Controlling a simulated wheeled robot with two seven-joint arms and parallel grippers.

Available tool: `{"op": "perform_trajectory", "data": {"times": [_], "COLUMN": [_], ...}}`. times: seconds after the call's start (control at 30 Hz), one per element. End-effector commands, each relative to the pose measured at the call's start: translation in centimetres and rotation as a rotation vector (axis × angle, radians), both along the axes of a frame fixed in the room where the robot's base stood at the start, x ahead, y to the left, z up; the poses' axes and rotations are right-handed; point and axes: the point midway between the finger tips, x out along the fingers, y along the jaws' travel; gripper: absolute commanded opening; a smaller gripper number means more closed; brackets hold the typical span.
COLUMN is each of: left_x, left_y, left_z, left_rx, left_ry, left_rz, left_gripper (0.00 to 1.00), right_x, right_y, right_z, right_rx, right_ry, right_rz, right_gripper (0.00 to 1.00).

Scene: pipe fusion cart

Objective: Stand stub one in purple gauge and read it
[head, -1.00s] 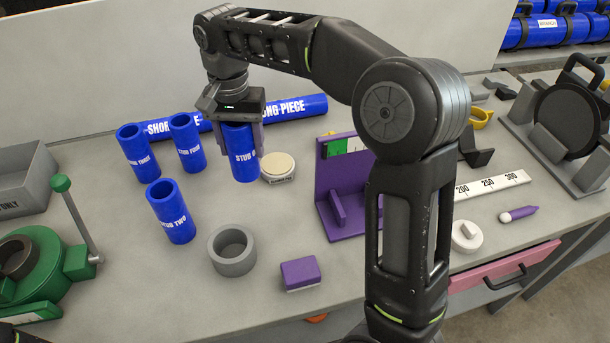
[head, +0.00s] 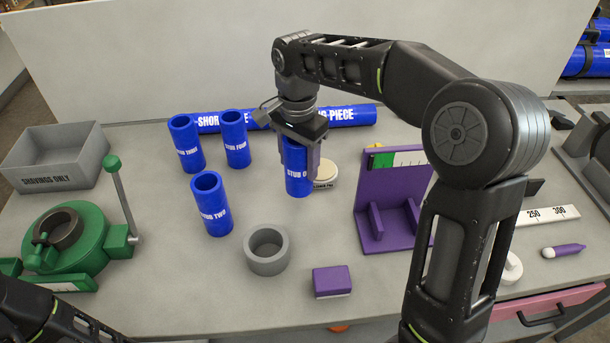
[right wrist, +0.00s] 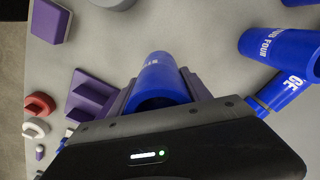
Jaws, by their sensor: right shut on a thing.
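Stub one (head: 297,178) is a blue tube held upright by my right gripper (head: 298,160), which is shut on its upper part. In the right wrist view the stub (right wrist: 158,78) sits between the fingers, its open end toward the camera. I cannot tell how far it is off the bench. The purple gauge (head: 371,185) stands to the right of the stub, apart from it. It has an upright plate with a green and white scale strip (head: 400,158) and low ribs on its base. My left gripper is out of view; only part of my left arm shows at lower left.
Stub two (head: 212,207), stub three (head: 187,150) and stub four (head: 235,142) stand to the left. A round pale pad (head: 325,174) lies behind stub one. A grey ring (head: 267,258) and a purple block (head: 332,283) lie in front. A long blue pipe (head: 350,116) lies behind.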

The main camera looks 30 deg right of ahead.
Motion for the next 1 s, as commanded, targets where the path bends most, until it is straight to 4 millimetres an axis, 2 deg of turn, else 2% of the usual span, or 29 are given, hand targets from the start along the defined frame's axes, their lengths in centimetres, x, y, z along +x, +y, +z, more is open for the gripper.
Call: {"op": "perform_trajectory", "data": {"times": [0.37, 0.7, 1.0], "left_x": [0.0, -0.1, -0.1], "left_y": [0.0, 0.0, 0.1], "left_z": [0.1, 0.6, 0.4], "left_rx": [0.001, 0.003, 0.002], "left_ry": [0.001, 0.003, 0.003], "left_rz": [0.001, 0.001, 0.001], "left_gripper": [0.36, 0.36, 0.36], "right_x": [0.1, 0.0, 0.0], "right_y": [0.0, 0.0, 0.0], "right_z": [-0.7, -4.3, -4.5], "right_rx": [0.000, 0.000, 0.000], "right_ry": [-0.002, -0.001, -0.002], "right_rz": [0.000, -0.001, 0.000], "right_gripper": [0.06, 0.06, 0.06]}}
